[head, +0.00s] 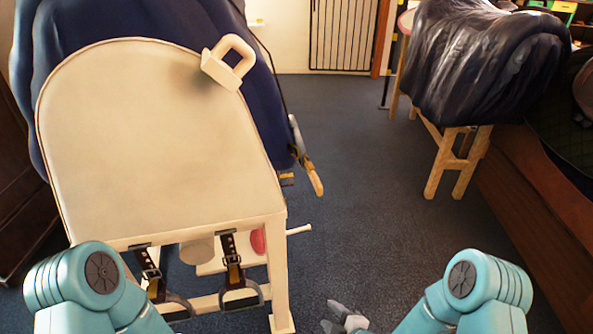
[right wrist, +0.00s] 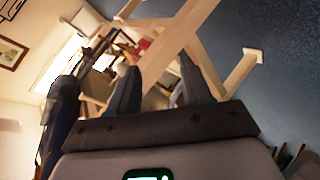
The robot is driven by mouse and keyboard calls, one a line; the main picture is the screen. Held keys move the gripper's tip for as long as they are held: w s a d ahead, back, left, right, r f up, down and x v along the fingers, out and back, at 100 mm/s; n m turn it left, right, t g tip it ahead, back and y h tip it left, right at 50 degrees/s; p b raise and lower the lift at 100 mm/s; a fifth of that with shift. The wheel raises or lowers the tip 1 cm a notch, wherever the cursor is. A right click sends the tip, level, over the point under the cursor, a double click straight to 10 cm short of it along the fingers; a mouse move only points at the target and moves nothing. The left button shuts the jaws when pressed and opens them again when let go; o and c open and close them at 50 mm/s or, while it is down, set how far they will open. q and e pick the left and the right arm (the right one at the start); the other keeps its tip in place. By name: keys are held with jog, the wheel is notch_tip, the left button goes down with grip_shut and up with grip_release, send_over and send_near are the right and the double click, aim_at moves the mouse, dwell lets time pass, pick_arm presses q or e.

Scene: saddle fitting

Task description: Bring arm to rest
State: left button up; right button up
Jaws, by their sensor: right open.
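My right gripper (head: 345,317) shows at the bottom edge in the head view, right of the cream stand's legs, apart from it and over the floor. In the right wrist view its two dark fingers (right wrist: 158,82) are spread with nothing between them. Wooden beams show beyond the fingers. My teal right arm (head: 475,290) reaches in from the bottom right. My teal left arm (head: 90,285) shows at the bottom left, near the stand; its gripper is out of the picture.
A cream stand (head: 150,140) bears a pale looped handle (head: 228,62); two stirrups (head: 240,297) hang below. Dark blue material (head: 90,25) lies behind it. A wooden trestle (head: 455,160) under a black cover (head: 475,60) stands at right. Blue-grey floor (head: 355,200) is clear between.

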jog(key=s+d+f+m+g+h, duration=0.15)
jog(key=s+m+g, duration=0.35)
jog(key=s+m, duration=0.5)
jog(key=s+d+f+m+g, duration=0.1)
jog(key=s+f+m+g, duration=0.3)
jog(key=s+m, duration=0.55)
notch_tip(320, 180, up, 27)
jog(key=g+p, duration=0.1)
jog(key=p, duration=2.4)
jog(key=shift+s+p, duration=0.2)
jog(key=shift+p, duration=0.15)
jog(key=shift+d+n, duration=0.1)
jog(key=shift+n, duration=0.15)
